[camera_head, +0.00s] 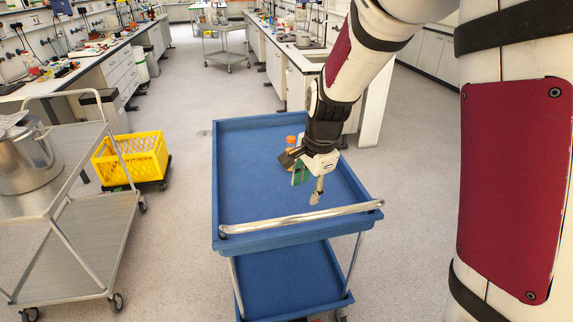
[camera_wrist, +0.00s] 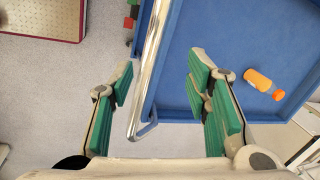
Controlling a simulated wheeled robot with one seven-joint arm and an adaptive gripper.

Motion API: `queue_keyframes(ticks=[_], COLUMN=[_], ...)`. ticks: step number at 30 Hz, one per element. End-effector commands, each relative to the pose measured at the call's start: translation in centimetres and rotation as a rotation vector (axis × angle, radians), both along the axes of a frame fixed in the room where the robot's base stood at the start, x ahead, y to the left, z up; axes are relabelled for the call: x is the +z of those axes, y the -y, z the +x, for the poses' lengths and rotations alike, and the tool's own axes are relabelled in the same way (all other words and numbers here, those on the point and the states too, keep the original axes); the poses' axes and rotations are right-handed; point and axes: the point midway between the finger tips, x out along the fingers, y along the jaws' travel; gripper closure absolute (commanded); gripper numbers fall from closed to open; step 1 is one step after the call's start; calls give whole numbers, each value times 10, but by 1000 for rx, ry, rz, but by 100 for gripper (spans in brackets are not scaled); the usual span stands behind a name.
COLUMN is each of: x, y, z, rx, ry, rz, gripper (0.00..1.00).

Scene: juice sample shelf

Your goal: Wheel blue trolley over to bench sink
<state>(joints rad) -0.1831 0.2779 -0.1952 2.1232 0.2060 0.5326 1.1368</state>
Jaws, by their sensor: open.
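The blue trolley (camera_head: 245,175) stands in the aisle in front of me, with an upper and a lower blue tray. Its chrome push handle (camera_head: 270,222) runs along the near end. My gripper (camera_head: 307,188) is open and empty, fingers pointing down at the handle end. In the wrist view the handle (camera_wrist: 150,60) passes between the green finger pads of my gripper (camera_wrist: 163,103), apart from both. I cannot tell how far above the bar the fingertips are. A recess in the right bench top (camera_head: 318,57) may be the sink; my arm partly hides that bench.
An orange bottle (camera_wrist: 257,78) is on the upper tray. A grey steel trolley (camera_head: 95,150) with a large pot (camera_head: 28,160) stands at left, beside a yellow crate (camera_head: 128,160) on a wheeled base. Another trolley (camera_head: 226,45) is far down the aisle. Floor between is clear.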

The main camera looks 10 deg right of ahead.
Motion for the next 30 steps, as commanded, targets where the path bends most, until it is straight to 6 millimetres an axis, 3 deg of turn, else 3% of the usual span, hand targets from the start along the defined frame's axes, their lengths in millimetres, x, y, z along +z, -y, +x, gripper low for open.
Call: queue_keyframes(ticks=[9, 17, 30], x=[-41, -59, -114], y=[3, 3, 4], z=[6, 13, 23], rx=[-253, -270, -270], ry=[-32, -34, -34], rz=[4, 4, 4], gripper=[56, 56, 56])
